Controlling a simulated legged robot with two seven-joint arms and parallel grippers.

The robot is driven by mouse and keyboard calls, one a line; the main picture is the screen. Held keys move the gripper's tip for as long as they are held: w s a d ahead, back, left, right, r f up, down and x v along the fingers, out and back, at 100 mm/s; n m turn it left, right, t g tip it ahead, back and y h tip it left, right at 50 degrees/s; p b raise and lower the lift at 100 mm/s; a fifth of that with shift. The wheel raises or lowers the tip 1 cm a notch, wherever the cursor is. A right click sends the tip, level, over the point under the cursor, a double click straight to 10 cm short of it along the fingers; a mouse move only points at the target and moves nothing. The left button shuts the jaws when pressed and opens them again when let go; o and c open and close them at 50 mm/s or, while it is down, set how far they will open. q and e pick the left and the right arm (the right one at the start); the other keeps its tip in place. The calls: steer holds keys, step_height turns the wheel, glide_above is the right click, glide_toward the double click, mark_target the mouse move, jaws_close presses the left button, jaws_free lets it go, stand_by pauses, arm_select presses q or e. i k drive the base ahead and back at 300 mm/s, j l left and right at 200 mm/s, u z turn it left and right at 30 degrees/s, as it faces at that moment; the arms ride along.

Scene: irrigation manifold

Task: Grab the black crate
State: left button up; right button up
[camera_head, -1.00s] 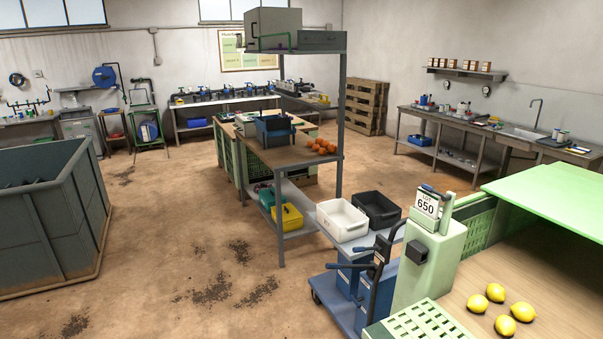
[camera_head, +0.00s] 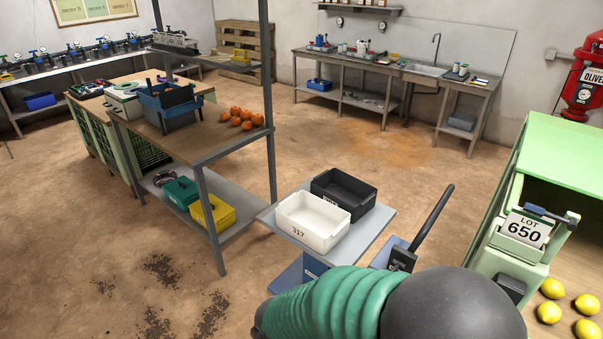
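The black crate (camera_head: 344,190) is an open, empty-looking rectangular bin. It stands upright on a small grey-topped trolley (camera_head: 377,226), right behind a white crate (camera_head: 312,222) marked 317. Part of its near left side is hidden by the white crate. A green ribbed sleeve and dark rounded part of my own body fill the bottom middle of the view, in front of the trolley. Neither of my grippers can be seen.
A wooden-topped table (camera_head: 182,142) with oranges (camera_head: 241,118) and a blue crate (camera_head: 168,108) stands left of the trolley. A green bench with a LOT 650 sign (camera_head: 525,229) and lemons (camera_head: 551,289) stands at the right. Open floor (camera_head: 380,150) lies behind the trolley.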

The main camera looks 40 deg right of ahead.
mark_target(337, 187)
steer(key=i+z, duration=0.15)
steer(key=i, duration=0.45)
steer(key=i+j+z, duration=0.1)
steer(key=i, duration=0.55)
steer(key=i+j+z, duration=0.15)
steer(key=i, duration=0.45)
steer(key=i+l+z, duration=0.1)
steer(key=z, duration=0.3)
steer(key=i+z, duration=0.3)
steer(key=z, duration=0.15)
steer(key=i+j+z, duration=0.1)
steer(key=i+z, duration=0.15)
steer(key=z, duration=0.15)
steer(key=i+j+z, duration=0.1)
steer(key=z, duration=0.35)
steer(key=i+j+z, duration=0.25)
steer(key=z, duration=0.15)
steer(key=i+j+z, duration=0.1)
steer(key=i+z, duration=0.2)
steer(key=i+j+z, duration=0.3)
steer(key=k+l, duration=0.1)
